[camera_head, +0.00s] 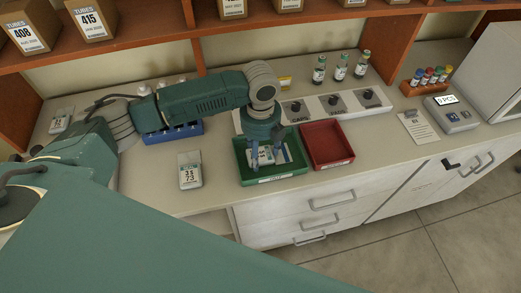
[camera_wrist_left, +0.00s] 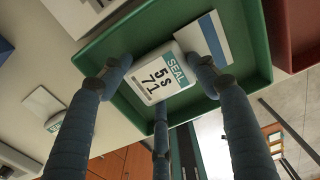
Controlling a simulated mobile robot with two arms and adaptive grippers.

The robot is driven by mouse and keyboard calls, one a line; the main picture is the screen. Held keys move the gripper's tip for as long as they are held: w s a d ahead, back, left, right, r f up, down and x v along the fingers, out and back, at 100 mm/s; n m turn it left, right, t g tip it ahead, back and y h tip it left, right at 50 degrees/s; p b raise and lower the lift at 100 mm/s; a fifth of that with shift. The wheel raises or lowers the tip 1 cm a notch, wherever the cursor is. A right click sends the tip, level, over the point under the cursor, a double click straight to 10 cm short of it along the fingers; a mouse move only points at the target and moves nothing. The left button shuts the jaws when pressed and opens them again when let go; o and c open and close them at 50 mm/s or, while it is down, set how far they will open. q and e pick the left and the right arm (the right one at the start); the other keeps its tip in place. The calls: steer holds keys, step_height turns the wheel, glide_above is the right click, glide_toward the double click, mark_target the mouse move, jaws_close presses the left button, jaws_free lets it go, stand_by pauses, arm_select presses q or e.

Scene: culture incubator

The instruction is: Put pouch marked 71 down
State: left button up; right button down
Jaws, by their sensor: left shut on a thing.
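The pouch marked 71 (camera_wrist_left: 158,80) is white with a teal SEAL band and "5s 71" in dark print. My left gripper (camera_head: 264,158) points down into the green tray (camera_head: 271,178), its fingers shut around the pouch. In the left wrist view the fingers (camera_wrist_left: 160,84) sit at the pouch's sides, and the green tray (camera_wrist_left: 262,60) is behind it. A white and blue card or packet (camera_wrist_left: 203,42) lies in the tray beside the pouch. I cannot tell whether the pouch touches the tray floor. My right gripper is not in view.
A red tray (camera_head: 327,145) stands right of the green one. Another pouch (camera_head: 190,170) lies on the counter to the left. A blue rack (camera_head: 172,133) is behind it. A white panel with dark knobs (camera_head: 331,103) and several vials (camera_head: 341,67) stand behind the trays.

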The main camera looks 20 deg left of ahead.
mark_target(261, 155)
arm_select(q)
steer(key=shift+f, duration=0.15)
steer(key=shift+f, duration=0.15)
steer(key=o, duration=1.3)
steer(key=shift+c, duration=0.2)
step_height(261, 155, up, 12)
steer(key=b, duration=0.2)
steer(key=shift+r+b, duration=0.2)
steer(key=shift+b, duration=0.15)
